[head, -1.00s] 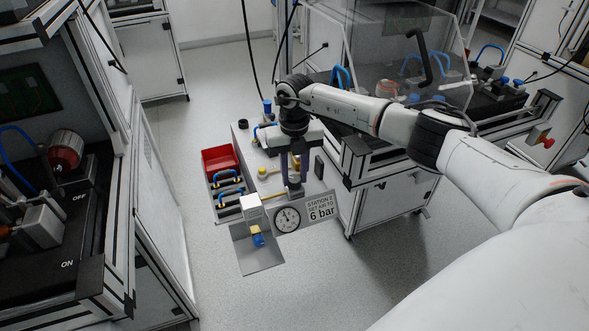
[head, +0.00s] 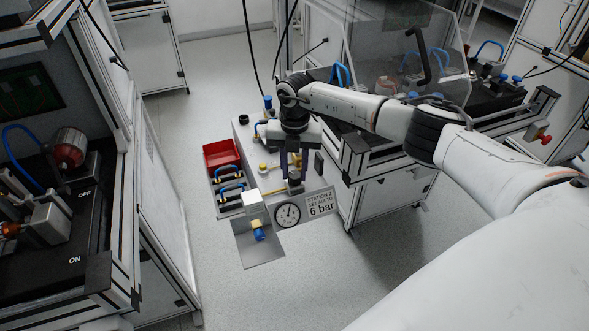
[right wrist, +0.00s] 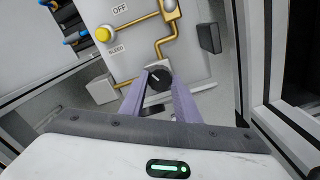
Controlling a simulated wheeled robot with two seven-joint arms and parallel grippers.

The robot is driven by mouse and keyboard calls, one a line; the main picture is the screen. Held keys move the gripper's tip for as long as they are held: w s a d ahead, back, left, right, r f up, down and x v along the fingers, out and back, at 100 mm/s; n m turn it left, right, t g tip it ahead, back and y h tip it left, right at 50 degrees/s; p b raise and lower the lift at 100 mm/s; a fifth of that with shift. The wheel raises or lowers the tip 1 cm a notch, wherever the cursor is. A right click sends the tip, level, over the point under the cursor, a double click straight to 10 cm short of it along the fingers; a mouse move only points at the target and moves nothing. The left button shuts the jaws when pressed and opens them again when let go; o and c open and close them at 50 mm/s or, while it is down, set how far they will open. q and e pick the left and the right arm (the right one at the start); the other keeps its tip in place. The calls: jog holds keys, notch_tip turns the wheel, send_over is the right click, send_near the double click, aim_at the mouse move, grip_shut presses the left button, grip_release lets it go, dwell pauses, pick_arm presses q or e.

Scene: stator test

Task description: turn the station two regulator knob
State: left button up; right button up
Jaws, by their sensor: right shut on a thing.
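The regulator knob (right wrist: 158,77) is black with a pale pointer line, at the end of the brass piping in the right wrist view. My right gripper (head: 294,176) is shut on it, one purple-grey finger on each side. In the head view the fingers and wrist largely hide the knob. A round white gauge (head: 287,215) with a dark needle is just in front of the gripper, beside a sign (head: 320,204) reading "STATION 2 SET AIR TO 6 bar". The gauge's numbers are too small to read. My left gripper is not in view.
A red bin (head: 221,154) and blue-handled items are left of the panel. A yellow button (right wrist: 104,33) sits near the "OFF" label. A small black block (right wrist: 209,38) stands right of the knob. A clear-hooded bench is close behind my right arm. Floor is open at front.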

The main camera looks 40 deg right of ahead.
aim_at(294, 175)
jog(key=o, duration=1)
jog(key=shift+o, duration=0.2)
notch_tip(294, 175, up, 10)
jog(key=shift+r+b, duration=0.2)
jog(key=shift+b, duration=0.15)
